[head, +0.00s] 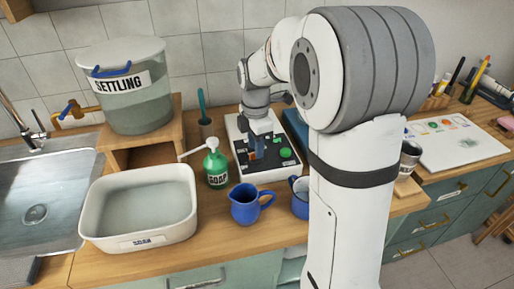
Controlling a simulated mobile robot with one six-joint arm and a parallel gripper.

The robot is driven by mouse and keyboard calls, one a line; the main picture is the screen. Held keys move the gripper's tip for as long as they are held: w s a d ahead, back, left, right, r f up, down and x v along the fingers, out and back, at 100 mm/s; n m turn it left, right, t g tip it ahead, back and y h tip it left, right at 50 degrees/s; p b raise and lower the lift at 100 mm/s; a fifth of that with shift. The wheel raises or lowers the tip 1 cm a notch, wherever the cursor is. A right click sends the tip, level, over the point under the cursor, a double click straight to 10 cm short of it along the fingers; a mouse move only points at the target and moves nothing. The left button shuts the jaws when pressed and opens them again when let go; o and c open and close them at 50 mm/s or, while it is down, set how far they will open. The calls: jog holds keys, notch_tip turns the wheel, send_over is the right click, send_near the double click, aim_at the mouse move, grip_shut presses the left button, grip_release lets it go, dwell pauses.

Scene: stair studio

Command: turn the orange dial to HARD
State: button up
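A white device with a black control panel (267,171) sits on the wooden counter in the middle of the head view. A green round button (286,153) shows on the panel's right side. My gripper (256,153) points down over the panel's middle-left part, left of the green button. A small bit of orange shows by its fingers, but I cannot make out the dial's shape or where it points. Panel markings, including HARD, are too small to read. Whether the fingers are open, or touch the dial, cannot be told.
A green soap bottle (215,166), a blue jug (250,204) and a blue mug (300,196) stand close around the device. A white basin (140,235) and a SETTLING tub (124,118) are at left. The sink (36,190) is far left.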

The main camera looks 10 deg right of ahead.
jog(key=shift+f, duration=0.7)
